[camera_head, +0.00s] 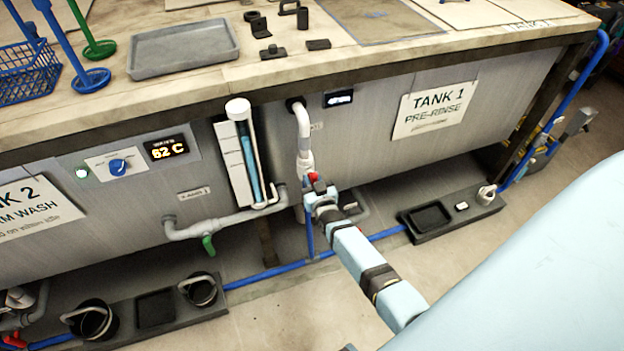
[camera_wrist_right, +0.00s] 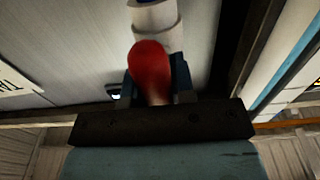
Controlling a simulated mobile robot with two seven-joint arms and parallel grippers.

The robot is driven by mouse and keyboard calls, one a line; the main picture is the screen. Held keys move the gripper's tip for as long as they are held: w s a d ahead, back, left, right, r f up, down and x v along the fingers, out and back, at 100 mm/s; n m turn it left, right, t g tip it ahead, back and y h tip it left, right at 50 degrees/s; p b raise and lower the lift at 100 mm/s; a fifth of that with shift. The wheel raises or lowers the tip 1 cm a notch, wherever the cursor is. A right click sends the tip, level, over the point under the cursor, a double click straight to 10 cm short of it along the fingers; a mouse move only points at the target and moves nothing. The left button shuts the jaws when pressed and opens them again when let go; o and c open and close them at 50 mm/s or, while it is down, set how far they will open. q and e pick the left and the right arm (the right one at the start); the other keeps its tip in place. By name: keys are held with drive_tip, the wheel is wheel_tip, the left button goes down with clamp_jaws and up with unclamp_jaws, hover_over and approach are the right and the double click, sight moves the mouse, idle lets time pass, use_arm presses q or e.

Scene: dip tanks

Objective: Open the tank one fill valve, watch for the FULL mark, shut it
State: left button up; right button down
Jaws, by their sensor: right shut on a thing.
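The tank one sign (camera_head: 435,108) hangs on the grey tank front at the right. My right gripper (camera_head: 317,192) is at the white fill pipe (camera_head: 303,130), shut on the red valve handle (camera_head: 313,177). The red handle also shows large between the fingers in the right wrist view (camera_wrist_right: 150,72), below the white pipe. A sight gauge (camera_head: 237,111) with a white scale stands left of the pipe. Blue liquid (camera_head: 251,170) shows in its tube; the scale marks are too small to read. My left gripper is not in view.
A drain pipe with a green handle (camera_head: 208,245) sits below the gauge. Left of it are a temperature display (camera_head: 166,148) and the tank two sign (camera_head: 33,208). A grey tray (camera_head: 183,48) lies on the bench top. A blue hose (camera_head: 270,273) runs along the floor.

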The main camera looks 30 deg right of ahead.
idle(0.4)
drive_tip(key=c, duration=1)
unclamp_jaws()
drive_tip(key=shift+o, duration=0.2)
drive_tip(key=p+v, duration=0.6)
drive_tip(key=v, duration=0.8)
drive_tip(key=shift+w+d, duration=0.1)
